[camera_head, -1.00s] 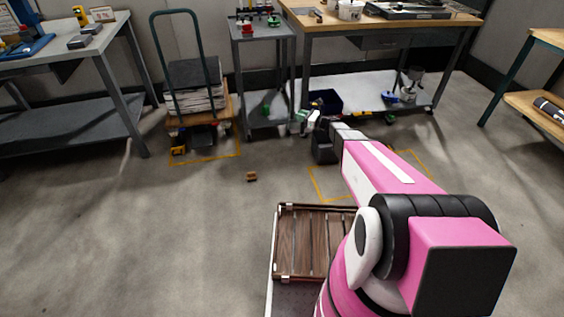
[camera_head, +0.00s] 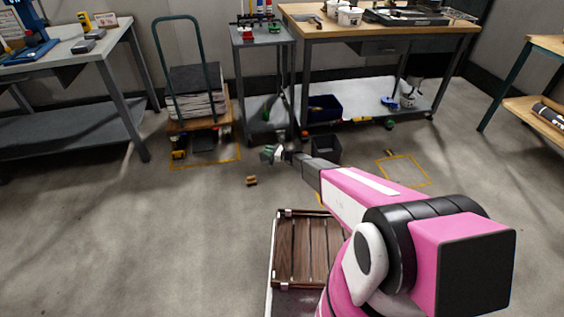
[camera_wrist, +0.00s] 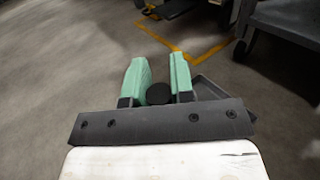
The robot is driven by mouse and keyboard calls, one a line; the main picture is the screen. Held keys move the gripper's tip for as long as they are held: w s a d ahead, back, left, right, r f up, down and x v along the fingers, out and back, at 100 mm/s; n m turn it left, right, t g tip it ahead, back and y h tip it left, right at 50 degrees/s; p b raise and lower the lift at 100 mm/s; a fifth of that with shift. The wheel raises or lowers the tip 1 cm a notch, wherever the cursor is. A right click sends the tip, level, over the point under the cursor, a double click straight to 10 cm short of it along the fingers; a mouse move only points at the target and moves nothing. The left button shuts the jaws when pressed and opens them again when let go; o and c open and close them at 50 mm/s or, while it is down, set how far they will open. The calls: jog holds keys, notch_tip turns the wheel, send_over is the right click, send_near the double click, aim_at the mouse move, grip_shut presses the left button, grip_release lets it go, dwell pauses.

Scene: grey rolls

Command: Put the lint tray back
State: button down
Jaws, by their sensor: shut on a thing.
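My gripper (camera_head: 271,154) is low over the floor in the head view, in front of the grey cart. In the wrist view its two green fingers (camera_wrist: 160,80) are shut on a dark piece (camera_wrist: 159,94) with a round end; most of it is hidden. A grey, tray-like edge (camera_wrist: 207,88) shows just right of the fingers; I cannot tell whether it belongs to the held piece. I cannot make out the lint tray for certain in either view.
A dark open bin (camera_head: 326,149) stands on the floor right of my gripper. A hand truck (camera_head: 196,90) with a stack and a grey cart (camera_head: 262,85) stand behind. A small brown block (camera_head: 251,181) lies on the floor. A slatted wooden surface (camera_head: 308,247) is nearer.

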jog(key=w+d+f, duration=0.7)
jog(key=w+f, duration=0.1)
jog(key=f, duration=0.2)
jog(key=shift+d+f, duration=0.25)
jog(key=shift+d, duration=0.1)
jog(key=shift+f, duration=0.15)
jog(key=c, duration=1)
grip_release()
